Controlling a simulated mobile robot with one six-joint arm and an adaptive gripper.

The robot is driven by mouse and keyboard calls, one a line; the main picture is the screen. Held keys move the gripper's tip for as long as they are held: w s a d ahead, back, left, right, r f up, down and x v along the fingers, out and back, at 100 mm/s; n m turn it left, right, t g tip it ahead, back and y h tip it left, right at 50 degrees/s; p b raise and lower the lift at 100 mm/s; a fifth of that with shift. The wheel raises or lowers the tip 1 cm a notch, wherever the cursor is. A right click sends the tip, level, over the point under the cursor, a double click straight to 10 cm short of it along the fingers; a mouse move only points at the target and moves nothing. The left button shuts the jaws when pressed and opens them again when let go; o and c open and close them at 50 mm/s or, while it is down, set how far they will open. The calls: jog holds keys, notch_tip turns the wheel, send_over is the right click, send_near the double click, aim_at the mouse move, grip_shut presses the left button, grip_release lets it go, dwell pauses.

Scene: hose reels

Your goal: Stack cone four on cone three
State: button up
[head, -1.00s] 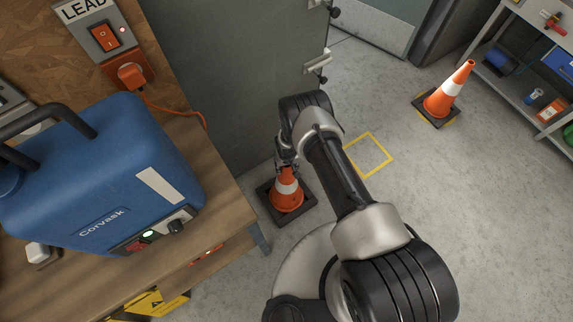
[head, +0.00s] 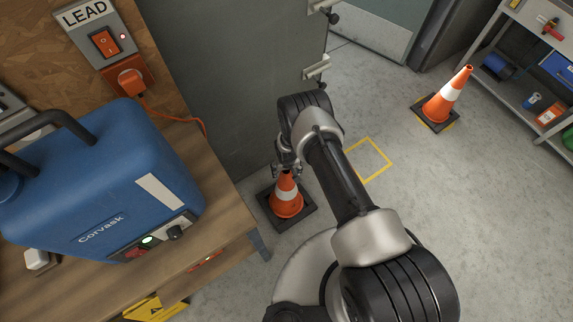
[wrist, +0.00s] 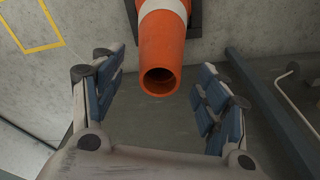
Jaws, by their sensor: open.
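An orange cone (head: 286,205) with a white band and a black square base stands upright on the floor beside the workbench. No number is readable on it. My gripper (head: 287,168) is over its top in the head view. In the wrist view my gripper (wrist: 160,76) is open, its two fingers on either side of the cone's open tip (wrist: 160,60), with visible gaps and no contact that I can make out. A second orange and white cone (head: 447,97) stands upright on a yellow-marked floor spot at the right.
An empty yellow square outline (head: 367,160) is on the floor between the cones. The wooden bench (head: 225,215) with a blue machine (head: 105,185) is close left of the near cone. A grey cabinet (head: 235,80) stands behind; shelves (head: 510,80) are at the right.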

notch_tip(320, 180, up, 11)
jog(key=s, duration=0.1)
jog(key=shift+f, duration=0.2)
dwell(0.5)
